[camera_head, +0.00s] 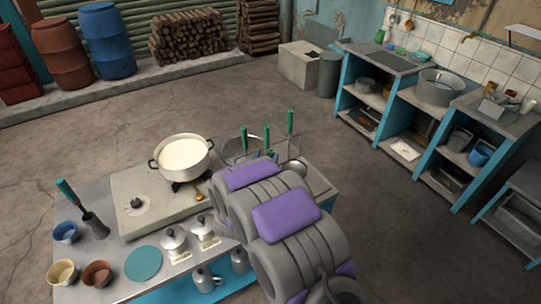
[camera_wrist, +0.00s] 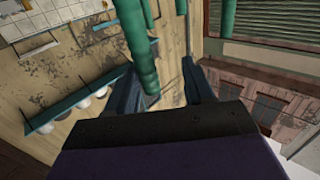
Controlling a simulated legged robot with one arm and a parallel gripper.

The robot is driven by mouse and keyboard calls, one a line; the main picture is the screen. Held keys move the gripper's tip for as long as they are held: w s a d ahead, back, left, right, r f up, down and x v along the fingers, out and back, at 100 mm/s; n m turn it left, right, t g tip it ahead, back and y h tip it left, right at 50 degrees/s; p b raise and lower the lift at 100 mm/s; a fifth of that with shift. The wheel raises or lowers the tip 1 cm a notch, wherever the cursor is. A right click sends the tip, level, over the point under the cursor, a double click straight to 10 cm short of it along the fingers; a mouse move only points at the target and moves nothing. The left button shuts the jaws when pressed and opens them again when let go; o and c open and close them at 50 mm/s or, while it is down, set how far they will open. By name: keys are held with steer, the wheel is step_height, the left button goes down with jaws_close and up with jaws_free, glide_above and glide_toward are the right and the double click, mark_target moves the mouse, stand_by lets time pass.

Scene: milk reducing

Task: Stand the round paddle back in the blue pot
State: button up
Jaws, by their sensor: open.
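My arm covers the right part of the work table in the head view, and my gripper is hidden behind it there. In the wrist view my gripper (camera_wrist: 165,75) is open, its dark fingers apart. A green handle (camera_wrist: 141,45) hangs down close to the left finger; I cannot tell if they touch. Several green-handled utensils (camera_head: 290,122) stand upright just beyond my arm. Their lower ends are mostly hidden, so I cannot tell which is the round paddle. A small blue pot (camera_head: 66,232) stands at the table's left edge, beside a leaning green-handled tool (camera_head: 66,189) with a dark lower end.
A pot of white milk (camera_head: 183,155) sits on the stove (camera_head: 135,187). Shelving (camera_head: 400,110) stands at the right, with open floor between.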

steer(key=s+p, duration=0.9)
steer(key=s, duration=1.5)
steer(key=shift+a+r, duration=0.15)
steer(key=shift+r, duration=0.15)
stand_by(0.3)
